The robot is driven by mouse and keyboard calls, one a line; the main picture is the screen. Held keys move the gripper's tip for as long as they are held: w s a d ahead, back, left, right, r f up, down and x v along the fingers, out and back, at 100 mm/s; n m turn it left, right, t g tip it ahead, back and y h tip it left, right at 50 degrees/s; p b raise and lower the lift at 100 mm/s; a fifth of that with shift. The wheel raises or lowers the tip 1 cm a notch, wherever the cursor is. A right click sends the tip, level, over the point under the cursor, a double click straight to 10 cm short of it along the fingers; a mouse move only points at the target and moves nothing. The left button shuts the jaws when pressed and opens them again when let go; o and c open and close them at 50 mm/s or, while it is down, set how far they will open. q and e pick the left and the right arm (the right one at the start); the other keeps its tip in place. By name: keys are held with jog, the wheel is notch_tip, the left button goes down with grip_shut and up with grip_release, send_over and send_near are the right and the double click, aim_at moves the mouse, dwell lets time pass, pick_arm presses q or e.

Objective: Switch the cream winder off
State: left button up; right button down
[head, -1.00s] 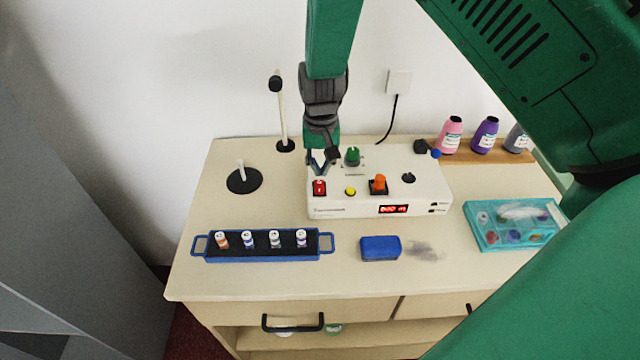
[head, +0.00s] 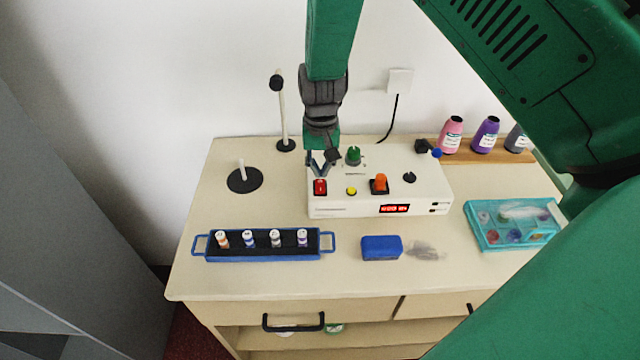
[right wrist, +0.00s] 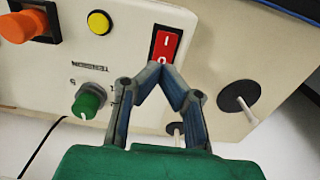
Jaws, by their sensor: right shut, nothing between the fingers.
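The cream winder (head: 345,202) stands at the back of the counter, with a red lit display (head: 395,208) on its front. Its red rocker switch (head: 320,187) is at the left of its top; it also shows in the right wrist view (right wrist: 166,44), with white marks on both halves. My right gripper (head: 321,170) reaches down from above, just behind the switch. In the right wrist view its shut, empty fingertips (right wrist: 160,69) are at the switch's near end; I cannot tell whether they touch it. My left gripper is not in view.
The winder also carries a green knob (head: 353,155), a yellow button (head: 351,191), an orange control (head: 380,183) and a black knob (head: 409,177). A blue spool rack (head: 262,257), a blue block (head: 381,247) and a teal box (head: 480,240) stand in front. A spindle post (head: 283,120) stands behind left.

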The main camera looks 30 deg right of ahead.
aim_at(320, 181)
jog(key=shift+a+f, duration=0.2)
jog(key=shift+f, duration=0.1)
jog(key=shift+f+b, duration=0.55)
jog(key=shift+f, duration=0.3)
dwell(0.3)
jog(key=shift+r, duration=0.15)
notch_tip(320, 181, up, 5)
jog(key=p, duration=0.4)
jog(key=shift+f, duration=0.2)
jog(key=shift+r+p, duration=1)
jog(key=shift+r, duration=0.15)
jog(key=shift+f, duration=0.1)
